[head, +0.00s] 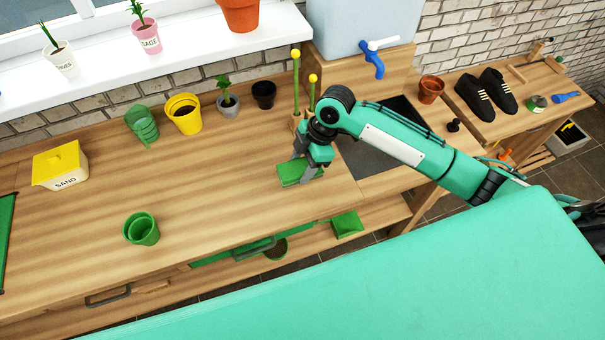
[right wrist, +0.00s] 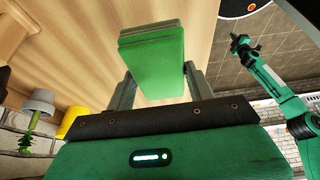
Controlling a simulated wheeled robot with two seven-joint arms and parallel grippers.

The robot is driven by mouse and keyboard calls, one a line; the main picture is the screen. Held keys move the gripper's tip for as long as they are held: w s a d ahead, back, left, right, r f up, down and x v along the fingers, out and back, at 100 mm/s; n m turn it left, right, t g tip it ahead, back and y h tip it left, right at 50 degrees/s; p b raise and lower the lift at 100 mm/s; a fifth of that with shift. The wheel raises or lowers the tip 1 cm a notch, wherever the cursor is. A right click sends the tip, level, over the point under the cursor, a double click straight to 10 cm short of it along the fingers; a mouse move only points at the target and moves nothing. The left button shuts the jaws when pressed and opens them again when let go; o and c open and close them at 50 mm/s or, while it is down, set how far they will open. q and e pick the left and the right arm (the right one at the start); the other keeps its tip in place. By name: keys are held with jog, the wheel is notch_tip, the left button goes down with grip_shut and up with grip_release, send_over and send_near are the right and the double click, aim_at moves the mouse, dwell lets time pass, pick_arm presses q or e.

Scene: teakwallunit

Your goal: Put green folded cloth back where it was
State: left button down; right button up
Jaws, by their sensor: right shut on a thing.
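The green folded cloth (head: 290,174) is at my right gripper (head: 308,170), over the wooden counter (head: 200,190) near the dark sink inset. In the right wrist view the cloth (right wrist: 152,58) shows as stacked flat layers between the two fingers (right wrist: 158,88), which are shut on it. I cannot tell whether its underside touches the counter. My left gripper is not in the head view. A green and black arm, which looks like my left one, shows at the right of the right wrist view; its small dark end (right wrist: 242,45) is too small to read.
Two yellow flower sticks (head: 296,85) stand just behind the gripper. A black pot (head: 264,94), yellow pots (head: 183,113), green pots (head: 141,229) and a sand box (head: 60,165) stand leftward. The sink (head: 385,150) lies right. The counter's middle is clear.

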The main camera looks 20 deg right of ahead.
notch_tip(320, 180, down, 3)
jog(key=shift+a+r, duration=0.1)
jog(key=shift+r, duration=0.1)
notch_tip(320, 180, down, 3)
jog(key=shift+f+p, duration=0.1)
jog(key=shift+p, duration=0.55)
jog(key=shift+f, duration=0.35)
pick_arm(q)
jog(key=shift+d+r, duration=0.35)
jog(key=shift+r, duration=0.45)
pick_arm(e)
jog(key=shift+f, duration=0.1)
jog(key=shift+f, duration=0.15)
jog(key=o, duration=0.9)
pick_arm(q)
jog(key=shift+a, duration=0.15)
pick_arm(e)
jog(key=shift+o, duration=0.2)
